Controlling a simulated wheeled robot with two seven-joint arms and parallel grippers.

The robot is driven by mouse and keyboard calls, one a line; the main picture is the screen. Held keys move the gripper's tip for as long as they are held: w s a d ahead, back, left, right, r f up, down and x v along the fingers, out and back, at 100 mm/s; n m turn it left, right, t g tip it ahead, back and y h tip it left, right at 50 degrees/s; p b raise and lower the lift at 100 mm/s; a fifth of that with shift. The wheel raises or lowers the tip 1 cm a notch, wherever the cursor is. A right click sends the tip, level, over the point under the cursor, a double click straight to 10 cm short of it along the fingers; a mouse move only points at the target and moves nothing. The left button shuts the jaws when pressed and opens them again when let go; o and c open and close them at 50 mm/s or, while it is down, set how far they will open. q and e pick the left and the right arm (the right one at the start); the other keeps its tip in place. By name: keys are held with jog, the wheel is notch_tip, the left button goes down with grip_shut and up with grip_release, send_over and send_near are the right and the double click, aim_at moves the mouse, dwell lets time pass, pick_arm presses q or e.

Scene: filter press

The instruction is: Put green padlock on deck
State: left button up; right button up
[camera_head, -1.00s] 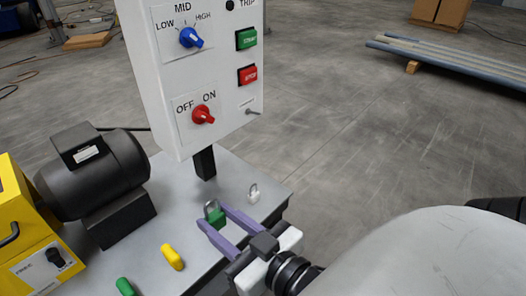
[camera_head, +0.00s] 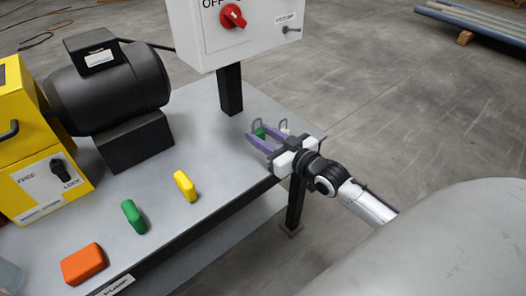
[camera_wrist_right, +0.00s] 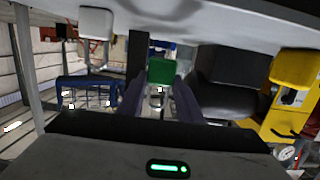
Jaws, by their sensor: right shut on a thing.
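The green padlock (camera_head: 259,132) with a grey shackle is between the purple fingers of my right gripper (camera_head: 257,135), which is shut on it. It is over the right part of the grey deck (camera_head: 215,160), near the post. In the right wrist view, its green body (camera_wrist_right: 161,71) shows between the fingers, close to the deck surface. I cannot tell whether it touches the deck. My left gripper is not in view.
A white padlock (camera_head: 284,129) stands just right of the green one, partly hidden by my gripper. Yellow (camera_head: 185,186), green (camera_head: 133,217) and orange (camera_head: 84,264) pieces lie along the front. A control box (camera_head: 235,35) on a post (camera_head: 230,90) and a black motor (camera_head: 108,88) stand behind.

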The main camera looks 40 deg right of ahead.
aim_at(262, 159)
jog(key=shift+f, duration=0.85)
notch_tip(262, 159, down, 3)
jog(key=shift+f+b, duration=0.15)
jog(key=shift+b, duration=0.6)
jog(key=shift+f, duration=0.15)
jog(key=o, duration=1.1)
jog(key=shift+c, duration=0.2)
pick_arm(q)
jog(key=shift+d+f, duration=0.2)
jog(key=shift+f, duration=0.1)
